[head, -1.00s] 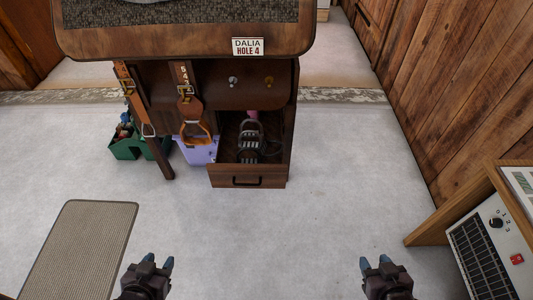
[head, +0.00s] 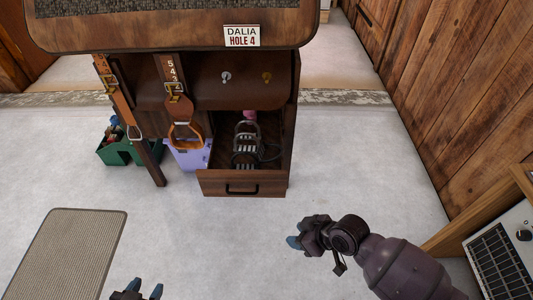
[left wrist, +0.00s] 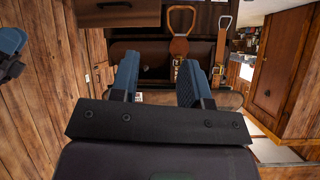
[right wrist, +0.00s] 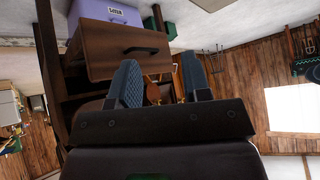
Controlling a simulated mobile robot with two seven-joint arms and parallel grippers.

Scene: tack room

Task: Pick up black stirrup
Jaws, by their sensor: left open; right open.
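The black stirrup (head: 247,137) appears to be the dark arched piece with a ribbed tread inside the open drawer (head: 242,183). Dark cord or strap lies beside it. My right gripper (head: 294,241) is open and empty over the floor, in front of and to the right of the drawer, apart from it. The drawer front (right wrist: 115,58) shows ahead of its fingers in the right wrist view; the stirrup is not visible there. My left gripper (head: 141,290) is open and empty at the bottom edge of the head view, far from the drawer.
An orange-brown stirrup (head: 186,135) and a metal stirrup (head: 134,131) hang on straps left of the drawer. A purple bin (head: 190,156) and a green crate (head: 118,153) stand behind them. A mat (head: 75,255) lies left. Floor before the drawer is clear.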

